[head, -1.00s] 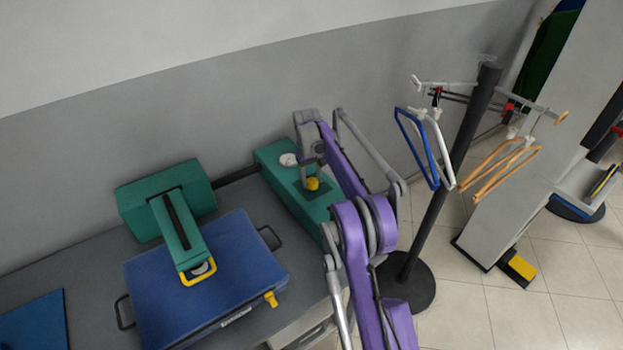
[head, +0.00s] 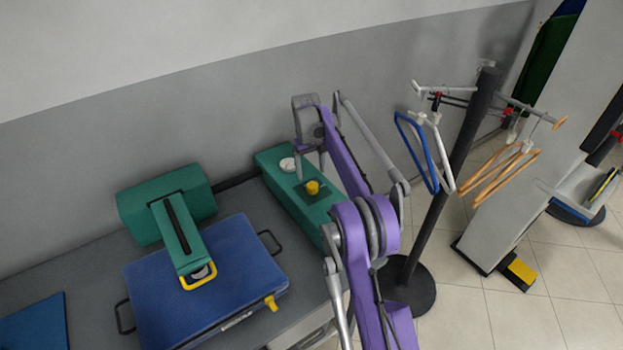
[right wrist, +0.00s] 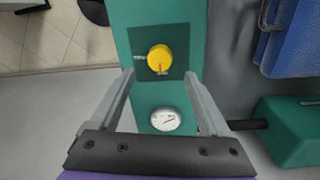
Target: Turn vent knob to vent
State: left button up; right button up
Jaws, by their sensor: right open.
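The yellow vent knob (head: 312,187) sits on a dark plate on top of the green box (head: 290,205). My right gripper (head: 310,170) is open and empty above the box. In the right wrist view its fingertips (right wrist: 159,75) are spread to either side, short of the knob and apart from it. My left gripper is not in view.
A white round gauge (head: 288,164) is set in the box near the knob; it also shows between my fingers in the wrist view (right wrist: 165,120). A hanger stand (head: 440,190) rises to the right.

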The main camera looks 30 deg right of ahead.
aim_at(309, 186)
notch_tip(309, 186, up, 4)
jog(key=shift+a+r, duration=0.1)
jog(key=shift+r, duration=0.15)
jog(key=shift+a+r, duration=0.1)
dwell(0.4)
jog(key=s+a+r+t, duration=0.2)
jog(key=s+a+r, duration=0.2)
jog(key=s+a, duration=0.3)
jog(key=s+a+r+t, duration=0.1)
jog(key=s+a+r, duration=0.2)
jog(key=s+a, duration=0.4)
jog(key=s+a+f+t, duration=0.1)
jog(key=s+a+f, duration=0.1)
jog(key=s, duration=0.5)
jog(key=s+a+f+t, duration=0.1)
jog(key=s+a+f, duration=0.1)
jog(key=s+f, duration=0.3)
jog(key=s+a+f+n+t, duration=0.1)
jog(key=s+a+f, duration=0.1)
jog(key=s, duration=0.8)
jog(key=shift+f+y, duration=0.3)
jog(key=shift+f, duration=0.55)
jog(key=shift+s, duration=0.1)
